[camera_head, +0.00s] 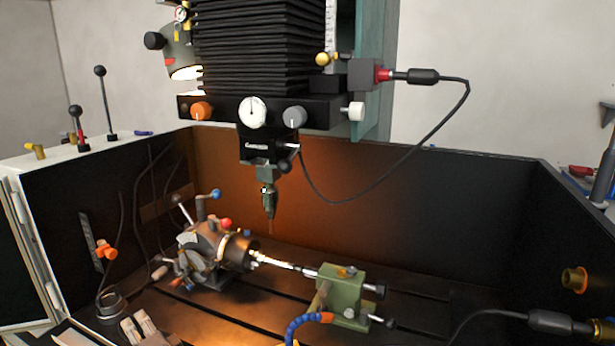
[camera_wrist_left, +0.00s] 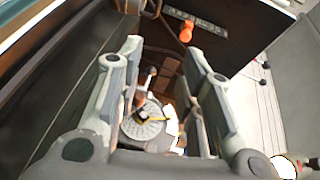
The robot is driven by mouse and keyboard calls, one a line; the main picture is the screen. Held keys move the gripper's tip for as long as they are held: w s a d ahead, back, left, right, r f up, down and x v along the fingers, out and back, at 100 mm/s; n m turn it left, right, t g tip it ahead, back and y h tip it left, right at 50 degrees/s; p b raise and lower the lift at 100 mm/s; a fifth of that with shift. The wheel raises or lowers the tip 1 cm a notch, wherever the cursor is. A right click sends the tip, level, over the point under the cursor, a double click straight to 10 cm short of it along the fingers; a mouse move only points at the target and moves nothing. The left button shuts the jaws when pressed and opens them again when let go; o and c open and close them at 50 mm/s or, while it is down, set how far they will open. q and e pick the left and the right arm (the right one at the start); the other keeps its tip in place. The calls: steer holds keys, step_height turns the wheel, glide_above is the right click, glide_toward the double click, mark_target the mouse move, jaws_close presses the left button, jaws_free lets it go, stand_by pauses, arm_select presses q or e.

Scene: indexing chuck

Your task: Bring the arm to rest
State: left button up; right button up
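My left gripper (camera_wrist_left: 160,48) shows in the left wrist view with its two grey fingers parallel and well apart. I see nothing held between them. Beyond the gap is a grey graduated disc (camera_wrist_left: 145,125), at a distance I cannot tell. In the head view I cannot make out the left gripper clearly. The indexing chuck (camera_head: 208,252) sits on the machine table at the left of centre, with a bright shaft (camera_head: 275,262) reaching from it to a green tailstock (camera_head: 343,290). My right gripper is in neither view.
A drill chuck (camera_head: 268,200) hangs above the work under the machine head (camera_head: 262,112). Dark walls (camera_head: 440,195) enclose the table. An orange clamp (camera_head: 106,253) is on the left wall. A blue hose (camera_head: 302,326) and a cable plug (camera_head: 550,322) are near the front.

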arm_select(q)
steer(key=s+d+f+n+g+h, duration=0.2)
steer(key=s+f+h, duration=0.1)
steer(key=s+f, duration=0.35)
steer(key=s+d+f+n+g+h, duration=0.2)
steer(key=s+f, duration=0.4)
steer(key=s, duration=0.2)
steer(key=s+d+f+n+g+h, duration=0.1)
steer(key=s+d+g+h, duration=0.15)
steer(key=s+d, duration=0.45)
steer(key=s+d+f+n+g+h, duration=0.15)
steer(key=s+d+h, duration=0.25)
steer(key=s, duration=0.7)
step_height(320, 180, down, 24)
steer(key=m+g, duration=0.1)
steer(key=s+a+f+g, duration=0.1)
steer(key=s+a+f, duration=0.2)
steer(key=s+f, duration=1.4)
steer(key=shift+s+f+g, duration=0.3)
steer(key=shift+s+f, duration=0.1)
steer(key=shift+f, duration=0.25)
